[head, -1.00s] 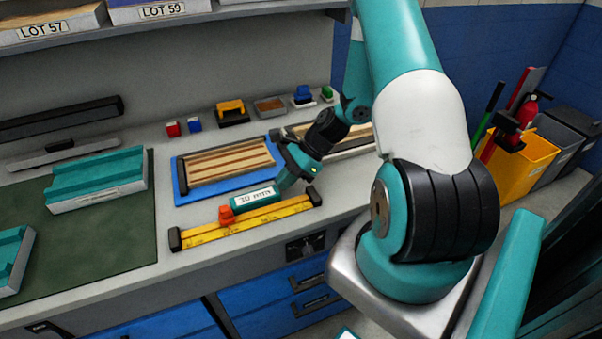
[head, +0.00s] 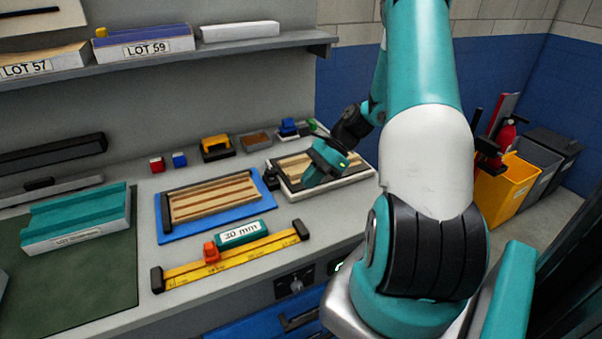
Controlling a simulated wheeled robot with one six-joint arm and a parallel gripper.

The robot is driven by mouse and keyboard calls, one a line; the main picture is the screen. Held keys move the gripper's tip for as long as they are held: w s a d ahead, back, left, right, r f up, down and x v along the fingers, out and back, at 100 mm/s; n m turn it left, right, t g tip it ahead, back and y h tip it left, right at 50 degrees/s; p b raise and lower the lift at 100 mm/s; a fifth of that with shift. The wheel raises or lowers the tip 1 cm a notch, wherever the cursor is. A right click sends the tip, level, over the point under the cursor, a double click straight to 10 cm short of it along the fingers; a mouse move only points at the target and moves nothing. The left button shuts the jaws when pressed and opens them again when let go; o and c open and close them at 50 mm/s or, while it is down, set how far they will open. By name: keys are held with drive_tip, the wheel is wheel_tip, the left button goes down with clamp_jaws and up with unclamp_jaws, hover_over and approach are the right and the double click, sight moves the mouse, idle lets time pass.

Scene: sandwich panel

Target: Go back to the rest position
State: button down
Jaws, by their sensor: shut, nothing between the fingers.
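My gripper (head: 311,181), teal on a black wrist, is over the framed striped panel (head: 348,173) at the right of the bench. It hides part of that panel, and its fingertips are small in the picture; they look closed with nothing held. I cannot tell how high it is above the panel. The teal block marked 30 mm (head: 240,235) lies apart from the gripper, along the far side of the yellow ruler (head: 245,256).
A striped panel (head: 214,197) lies on a blue board (head: 170,232). Small coloured items, including a yellow-black tool (head: 215,146), stand behind. A teal channel (head: 76,220) rests on the green mat (head: 70,280). A shelf (head: 275,44) overhangs the bench. Bins (head: 507,190) stand right.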

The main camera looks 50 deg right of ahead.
drive_tip(key=shift+d+r, duration=0.1)
drive_tip(key=a+r+n+g+h, duration=0.1)
drive_tip(key=a+r+n+g, duration=0.1)
drive_tip(key=a+r+n, duration=0.75)
drive_tip(key=a+r+n+g+h, duration=0.15)
drive_tip(key=a+r+n, duration=0.35)
drive_tip(key=a, duration=0.7)
drive_tip(key=s+a+r+n+h, duration=0.1)
drive_tip(key=s+a+r+n, duration=0.1)
drive_tip(key=s+a+n, duration=0.4)
drive_tip(key=s+a+r+n, duration=0.3)
drive_tip(key=s+a+n, duration=0.3)
drive_tip(key=s+n, duration=0.1)
drive_tip(key=shift+n+h, duration=0.35)
drive_tip(key=shift+n, duration=0.5)
drive_tip(key=shift+s, duration=0.1)
